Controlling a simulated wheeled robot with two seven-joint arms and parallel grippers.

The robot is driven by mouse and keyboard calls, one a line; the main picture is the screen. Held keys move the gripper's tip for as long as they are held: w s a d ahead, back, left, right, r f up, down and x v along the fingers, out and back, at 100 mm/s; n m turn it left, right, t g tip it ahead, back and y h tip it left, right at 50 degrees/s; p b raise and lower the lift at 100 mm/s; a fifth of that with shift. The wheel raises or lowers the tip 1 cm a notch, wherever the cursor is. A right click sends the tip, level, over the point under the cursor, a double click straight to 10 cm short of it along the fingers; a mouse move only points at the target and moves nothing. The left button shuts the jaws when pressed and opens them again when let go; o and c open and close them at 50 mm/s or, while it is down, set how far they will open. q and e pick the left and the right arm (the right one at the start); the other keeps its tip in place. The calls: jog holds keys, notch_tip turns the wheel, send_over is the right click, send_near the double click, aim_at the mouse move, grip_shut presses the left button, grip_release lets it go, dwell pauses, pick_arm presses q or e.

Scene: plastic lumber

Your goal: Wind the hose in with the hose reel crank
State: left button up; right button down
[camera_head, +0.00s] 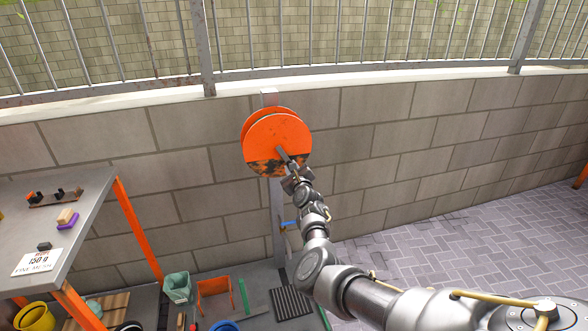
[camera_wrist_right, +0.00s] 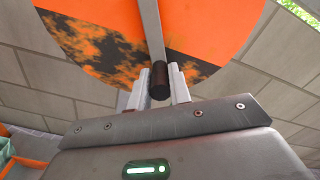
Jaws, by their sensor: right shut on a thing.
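The orange hose reel (camera_head: 272,131) stands on a grey post in front of the block wall, and its lower part looks dark and worn. Its crank arm (camera_head: 283,156) points down and to the right from the hub. In the right wrist view the crank arm (camera_wrist_right: 150,30) runs down across the orange disc (camera_wrist_right: 215,35) to a dark handle (camera_wrist_right: 159,81). My right gripper (camera_wrist_right: 159,88) has one finger on each side of this handle and is shut on it. No hose can be made out. My left gripper is not in view.
A grey workbench (camera_head: 85,190) with orange legs stands at the left with small items on it. Below are a yellow bucket (camera_head: 35,317), a green bin (camera_head: 178,288) and a dark floor grate (camera_head: 291,303). The paving (camera_head: 450,260) at the right is clear.

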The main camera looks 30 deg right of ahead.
jog(key=shift+s+f, duration=0.1)
jog(key=shift+f, duration=0.8)
jog(key=c, duration=1.4)
grip_release()
jog(key=shift+d, duration=0.15)
jog(key=shift+c, duration=0.2)
jog(key=shift+o, duration=0.7)
jog(key=shift+r, duration=0.2)
jog(key=p+v, duration=0.2)
jog(key=v, duration=0.8)
jog(key=shift+s+r, duration=0.3)
jog(key=shift+s, duration=0.05)
